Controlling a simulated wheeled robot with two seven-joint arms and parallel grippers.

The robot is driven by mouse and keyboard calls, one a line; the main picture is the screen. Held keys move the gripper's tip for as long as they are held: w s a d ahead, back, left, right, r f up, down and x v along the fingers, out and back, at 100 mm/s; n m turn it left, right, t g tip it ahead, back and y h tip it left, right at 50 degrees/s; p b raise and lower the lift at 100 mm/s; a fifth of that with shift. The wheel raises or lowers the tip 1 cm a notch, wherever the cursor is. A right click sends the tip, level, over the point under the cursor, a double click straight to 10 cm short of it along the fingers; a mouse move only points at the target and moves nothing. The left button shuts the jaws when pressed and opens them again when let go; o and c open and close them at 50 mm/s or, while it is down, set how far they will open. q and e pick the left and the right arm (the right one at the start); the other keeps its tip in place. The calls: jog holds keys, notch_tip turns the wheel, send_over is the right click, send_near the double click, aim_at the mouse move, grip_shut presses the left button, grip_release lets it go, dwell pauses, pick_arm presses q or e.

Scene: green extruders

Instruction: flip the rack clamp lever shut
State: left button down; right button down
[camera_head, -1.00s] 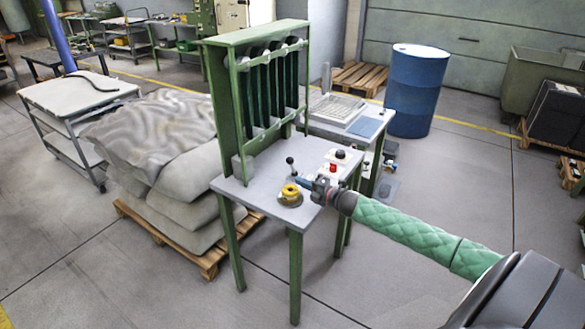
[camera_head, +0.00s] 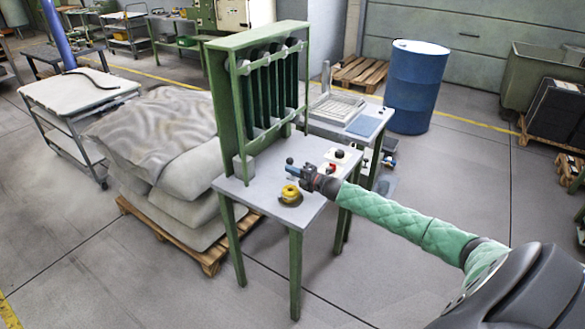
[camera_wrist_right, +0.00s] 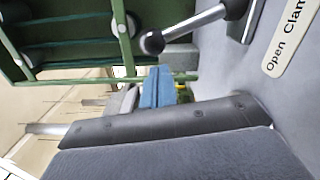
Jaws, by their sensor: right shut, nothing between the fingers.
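The green rack (camera_head: 231,110) stands on the small grey-topped table (camera_head: 250,197) and holds several dark upright panels. The clamp lever's dark ball (camera_head: 289,161) shows at the front of the rack; my gripper hides most of its rod. In the right wrist view the lever (camera_wrist_right: 195,24) is a silver rod with a dark ball end, beside an "Open Clam…" label (camera_wrist_right: 289,37), its text cut off. My right gripper (camera_head: 292,170) is shut and empty. My left gripper is out of view.
A yellow round part (camera_head: 290,194) sits on the tabletop below my gripper. A red button (camera_head: 332,167) and a black knob (camera_head: 340,154) are to the right. Stacked sacks (camera_head: 165,170) stand left, a blue drum (camera_head: 416,88) behind right.

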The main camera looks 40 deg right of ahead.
aim_at(292, 161)
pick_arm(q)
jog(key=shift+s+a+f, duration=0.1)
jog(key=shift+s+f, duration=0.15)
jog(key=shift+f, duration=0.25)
pick_arm(e)
jog(key=shift+w+d+r, duration=0.1)
jog(key=shift+w+d, duration=0.05)
jog(key=shift+d, duration=0.15)
